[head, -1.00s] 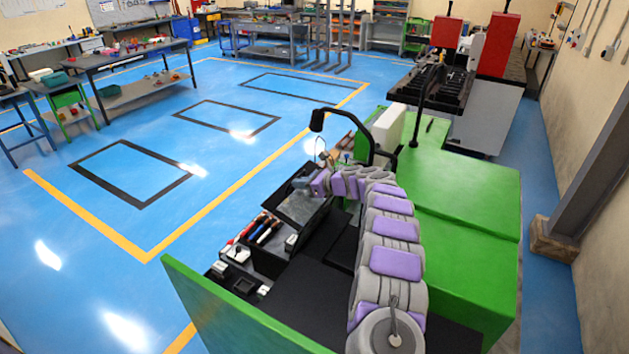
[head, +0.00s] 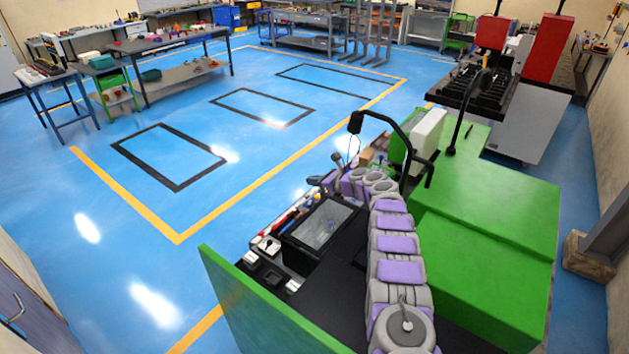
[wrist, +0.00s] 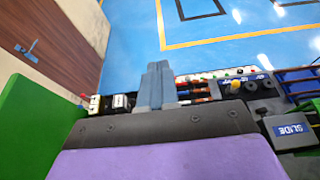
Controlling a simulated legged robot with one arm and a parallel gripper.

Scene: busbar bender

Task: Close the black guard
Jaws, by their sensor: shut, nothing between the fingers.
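The black guard (head: 322,226) is a black-framed panel with a clear window on the green machine (head: 490,215). In the head view it lies nearly flat, window facing up, beside the row of tools and controls. I cannot tell whether it is fully seated. My arm runs along its right side, and my gripper (head: 318,181) is beyond its far edge, partly hidden by my wrist. In the wrist view my gripper (wrist: 156,82) has its grey-blue fingers together with nothing between them. I cannot make out the guard in the wrist view.
A black bent lamp arm (head: 385,117) and a white box (head: 428,138) stand just beyond my wrist. A green side panel (head: 262,305) rises at the near left. Knobs and tools (wrist: 235,87) line the machine's edge. Blue floor lies open to the left.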

